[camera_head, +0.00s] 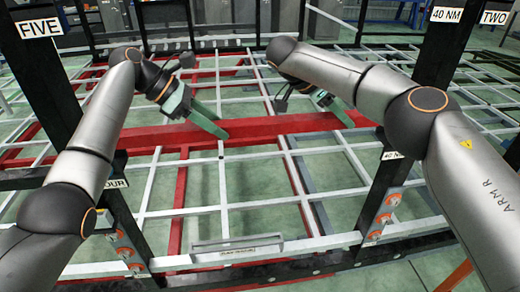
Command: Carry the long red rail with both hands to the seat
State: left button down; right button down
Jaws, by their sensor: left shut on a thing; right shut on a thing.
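The long red rail (265,130) runs crosswise through the middle of the view, above or among the pale grid bars. My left gripper (208,122) has its green fingers at the rail left of centre and is shut on it. My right gripper (337,108) has its green fingers at the rail right of centre and is shut on it. The right end of the rail is hidden behind my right arm. I cannot tell for sure which part is the seat. A grey labelled crossbar (210,246) lies at the front; its label is too small to read.
A dark post marked FIVE (45,65) stands at left, and one marked 40 NM (440,50) at right. Short front posts carry orange round fittings (125,252) (386,218). Other red bars (180,205) and a pale grid fill the frame. Grey cabinets (225,12) stand behind.

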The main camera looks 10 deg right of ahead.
jog(key=shift+f, duration=0.1)
dwell(0.6)
